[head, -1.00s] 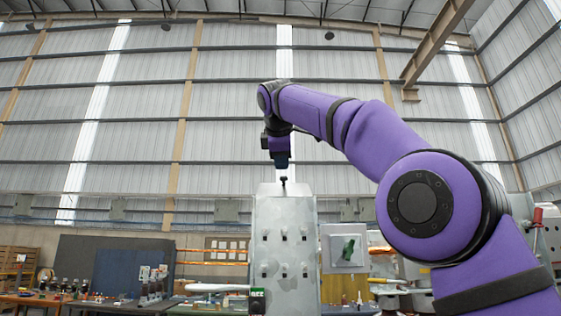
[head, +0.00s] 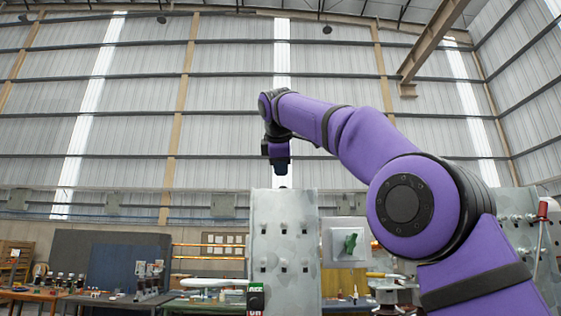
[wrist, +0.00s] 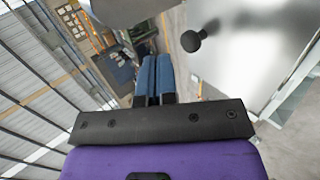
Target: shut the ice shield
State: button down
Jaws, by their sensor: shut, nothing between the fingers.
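My gripper (head: 281,172) points down just above the top edge of a tall grey metal frame (head: 285,240) with rows of dark bolts in the head view. In the wrist view its two blue fingers (wrist: 154,78) lie together, empty. A smooth grey panel (wrist: 240,60) with a black round knob (wrist: 193,41) is to the right of the fingertips there; it looks like the ice shield, but I cannot be sure. The fingers appear apart from the knob. How far the shield stands open cannot be told from these views.
A red-topped lever (head: 543,209) stands beside another grey frame at the far right. A pale plate with a green piece (head: 350,244) is right of the tall frame. Workbenches with tools (head: 130,298) stand at the back left. The air left of my gripper is clear.

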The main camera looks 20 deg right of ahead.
jog(key=shift+w+d+f, duration=0.2)
jog(key=shift+w+f, duration=0.3)
jog(key=shift+f, duration=0.2)
jog(key=shift+w+d+f, duration=0.15)
jog(key=shift+w+f, duration=0.35)
jog(key=shift+f, duration=0.15)
